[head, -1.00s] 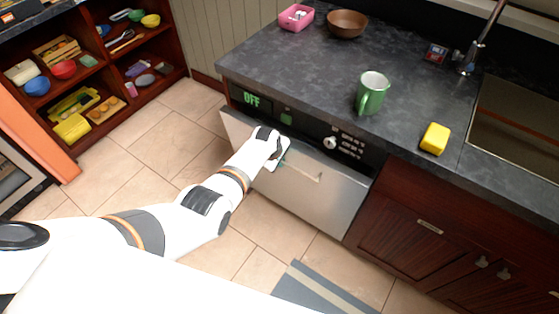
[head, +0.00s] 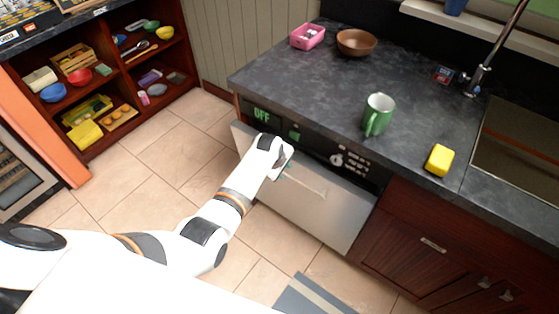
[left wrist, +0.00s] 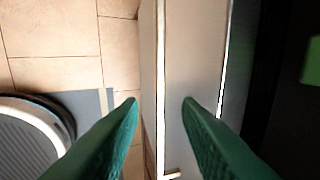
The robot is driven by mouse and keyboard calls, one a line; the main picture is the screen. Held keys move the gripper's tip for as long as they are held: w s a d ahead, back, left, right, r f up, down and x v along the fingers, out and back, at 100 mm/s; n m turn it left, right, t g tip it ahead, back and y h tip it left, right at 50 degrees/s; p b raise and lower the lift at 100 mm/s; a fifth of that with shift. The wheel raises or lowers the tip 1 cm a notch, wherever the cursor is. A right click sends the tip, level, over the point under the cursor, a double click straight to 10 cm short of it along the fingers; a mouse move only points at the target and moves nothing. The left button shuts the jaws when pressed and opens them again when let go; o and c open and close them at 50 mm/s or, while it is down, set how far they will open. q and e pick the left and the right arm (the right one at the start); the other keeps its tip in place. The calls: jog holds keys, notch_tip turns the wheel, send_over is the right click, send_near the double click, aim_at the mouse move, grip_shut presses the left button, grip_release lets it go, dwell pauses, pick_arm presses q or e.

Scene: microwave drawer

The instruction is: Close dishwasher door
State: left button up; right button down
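The dishwasher door (head: 318,205) is the silver panel under the counter in the head view. It is slightly open, its top edge standing out from the dark control panel (head: 262,114). My left gripper (head: 284,171) is at the top edge of the door, left of its middle. In the left wrist view, its two green fingers (left wrist: 160,101) are apart, one over the floor side of the door and one over its pale top surface (left wrist: 190,60). A dark gap shows right of the door. I cannot tell whether the fingers touch it. My right gripper is not in view.
The counter (head: 320,85) above holds a green mug (head: 378,115), a yellow sponge (head: 439,159), a brown bowl (head: 356,42) and a pink container (head: 307,36). A wooden shelf unit (head: 115,65) stands at left.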

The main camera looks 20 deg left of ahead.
pick_arm(q)
jog(key=v, duration=0.5)
jog(key=shift+s+r, duration=0.1)
jog(key=shift+r, duration=0.15)
